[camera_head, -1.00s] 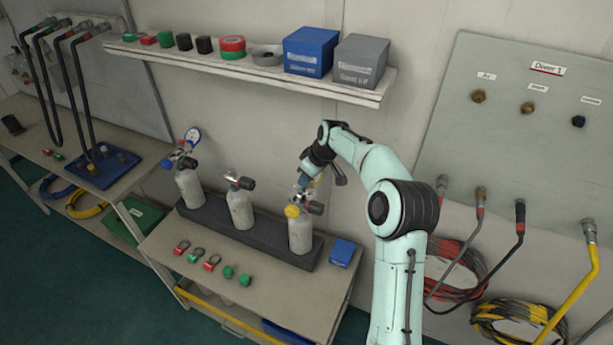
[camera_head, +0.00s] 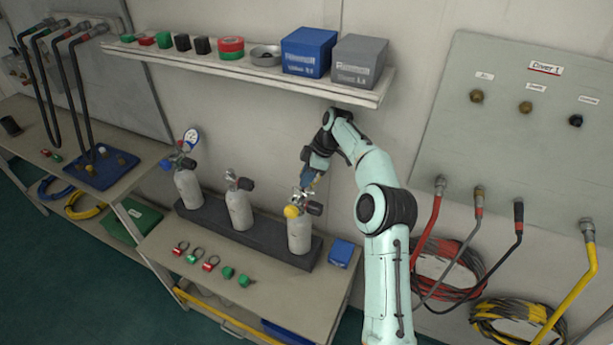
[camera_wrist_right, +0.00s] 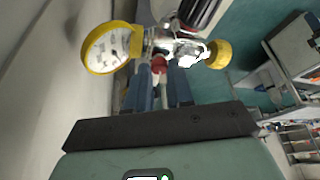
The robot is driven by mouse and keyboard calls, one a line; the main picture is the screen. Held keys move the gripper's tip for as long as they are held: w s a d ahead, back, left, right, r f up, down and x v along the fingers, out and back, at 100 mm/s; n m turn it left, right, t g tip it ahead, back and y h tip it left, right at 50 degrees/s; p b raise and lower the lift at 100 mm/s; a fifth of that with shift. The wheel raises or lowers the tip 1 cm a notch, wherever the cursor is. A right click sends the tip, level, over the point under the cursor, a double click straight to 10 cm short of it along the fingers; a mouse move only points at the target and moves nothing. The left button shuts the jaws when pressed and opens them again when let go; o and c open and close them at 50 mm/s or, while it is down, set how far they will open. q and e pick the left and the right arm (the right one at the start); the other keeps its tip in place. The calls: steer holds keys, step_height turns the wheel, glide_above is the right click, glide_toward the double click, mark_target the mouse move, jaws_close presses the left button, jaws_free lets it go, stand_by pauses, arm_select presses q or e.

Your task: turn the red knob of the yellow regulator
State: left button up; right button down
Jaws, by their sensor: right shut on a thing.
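The yellow regulator (camera_head: 292,211) sits on top of the right-hand grey cylinder (camera_head: 300,235) in the rack. In the right wrist view it shows a yellow-rimmed gauge (camera_wrist_right: 110,48) at left and a yellow round part (camera_wrist_right: 218,54) at right. The red knob (camera_wrist_right: 159,65) lies between them, at the fingertips. My right gripper (camera_head: 308,184) reaches down to the regulator from above. Its blue-grey fingers (camera_wrist_right: 160,80) are shut on the red knob. The knob is not clear in the head view. My left gripper is not in view.
Two more cylinders (camera_head: 238,209) stand left in the dark rack (camera_head: 210,217). A blue box (camera_head: 341,252) sits right of the rack. A loaded shelf (camera_head: 240,67) hangs above. Hoses and the diver panel (camera_head: 520,130) are at right.

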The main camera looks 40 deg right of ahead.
stand_by(0.4)
steer(key=c, duration=1)
jaws_free()
